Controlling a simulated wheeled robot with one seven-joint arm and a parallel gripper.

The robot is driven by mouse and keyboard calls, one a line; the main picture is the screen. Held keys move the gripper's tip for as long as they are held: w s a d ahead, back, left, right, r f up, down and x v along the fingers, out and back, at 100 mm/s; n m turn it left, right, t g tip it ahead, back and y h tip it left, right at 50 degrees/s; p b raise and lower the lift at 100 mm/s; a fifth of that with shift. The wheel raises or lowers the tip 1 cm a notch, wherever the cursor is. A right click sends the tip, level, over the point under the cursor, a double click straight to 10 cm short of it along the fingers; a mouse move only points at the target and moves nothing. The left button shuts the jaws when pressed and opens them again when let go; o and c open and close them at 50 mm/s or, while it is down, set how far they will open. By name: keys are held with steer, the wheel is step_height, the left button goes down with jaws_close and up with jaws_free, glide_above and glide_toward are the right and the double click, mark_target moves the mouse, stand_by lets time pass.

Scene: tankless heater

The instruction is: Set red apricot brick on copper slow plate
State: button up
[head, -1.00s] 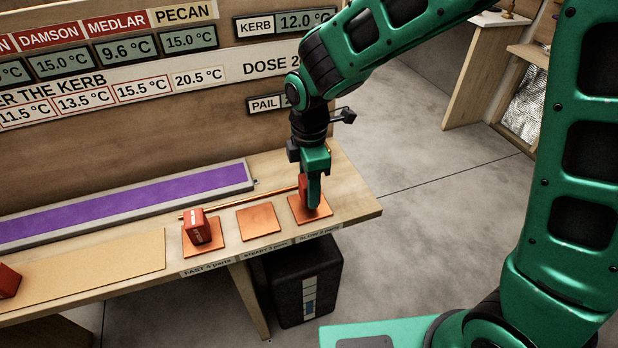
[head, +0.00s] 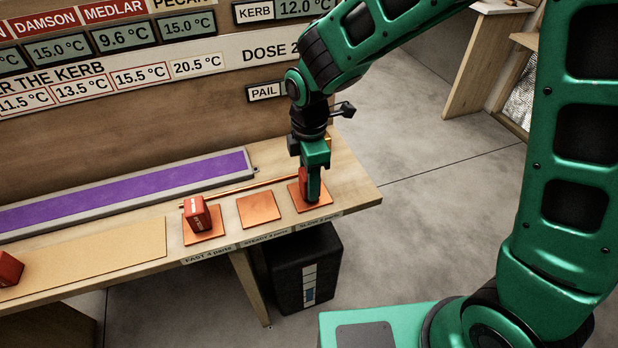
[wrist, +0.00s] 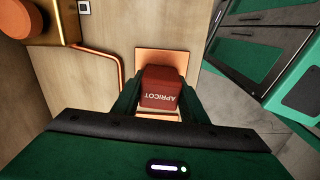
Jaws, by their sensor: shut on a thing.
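My gripper (head: 310,190) is shut on the red apricot brick (head: 303,178). In the wrist view the brick (wrist: 162,88), lettered APRICOT, sits between the two fingers. The copper slow plate (head: 325,193) is the rightmost of three copper plates on the bench, and its label is partly readable. The plate (wrist: 150,58) shows behind and below the brick in the wrist view. The brick is over the plate, low down. I cannot tell whether its underside touches the plate, as the fingers hide part of it.
Another red brick (head: 197,212) stands on the left plate, labelled FAST. The middle plate (head: 258,208), labelled STEADY, is empty. A copper pipe (head: 245,188) runs behind the plates. The bench's right edge is close.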

steer(key=shift+f, duration=0.3)
steer(key=o, duration=1.3)
steer(key=shift+r, duration=0.1)
step_height(320, 180, up, 11)
steer(key=shift+w+f, duration=0.1)
steer(key=shift+f, duration=0.1)
